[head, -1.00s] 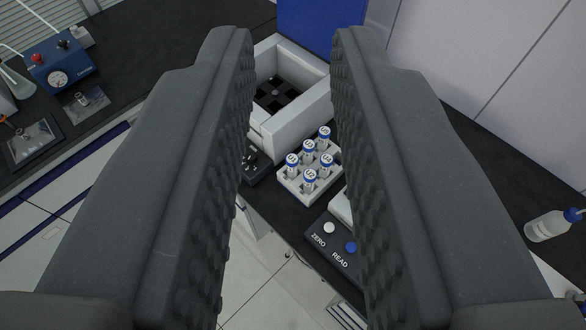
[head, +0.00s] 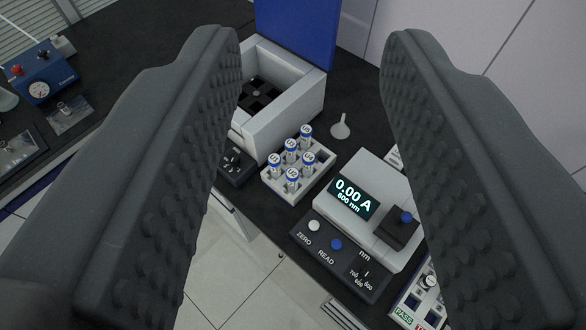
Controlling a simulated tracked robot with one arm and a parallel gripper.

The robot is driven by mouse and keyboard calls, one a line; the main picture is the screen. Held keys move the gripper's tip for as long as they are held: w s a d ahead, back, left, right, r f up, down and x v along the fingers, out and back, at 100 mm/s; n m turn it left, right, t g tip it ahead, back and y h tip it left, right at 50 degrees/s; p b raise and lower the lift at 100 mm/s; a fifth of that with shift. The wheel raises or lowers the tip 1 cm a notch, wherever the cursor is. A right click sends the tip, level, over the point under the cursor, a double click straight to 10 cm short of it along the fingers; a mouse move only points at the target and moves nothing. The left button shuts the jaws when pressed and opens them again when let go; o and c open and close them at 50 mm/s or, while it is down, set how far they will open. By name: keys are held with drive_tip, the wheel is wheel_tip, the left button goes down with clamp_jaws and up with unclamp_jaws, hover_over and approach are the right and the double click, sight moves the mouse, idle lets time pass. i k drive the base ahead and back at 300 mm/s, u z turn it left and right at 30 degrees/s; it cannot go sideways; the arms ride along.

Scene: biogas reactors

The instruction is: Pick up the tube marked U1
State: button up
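Several white tubes with blue caps stand upright in a white rack (head: 312,186) on the dark bench, in the middle of the head view. My gripper (head: 312,45) is wide open and empty. Its two dark studded fingers frame the rack from left and right, and the rack lies beyond them, apart from both.
A white open box with a blue lid (head: 300,105) stands behind the rack. A photometer reading 0.00 A (head: 356,197) is to the right. A small funnel (head: 340,127) lies between. A blue device (head: 44,84) is far left. Another white rack (head: 408,306) is lower right.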

sight(273, 159)
drive_tip(key=z, duration=2.15)
drive_tip(key=k, duration=1.4)
drive_tip(key=u, duration=1.95)
drive_tip(key=i, duration=1)
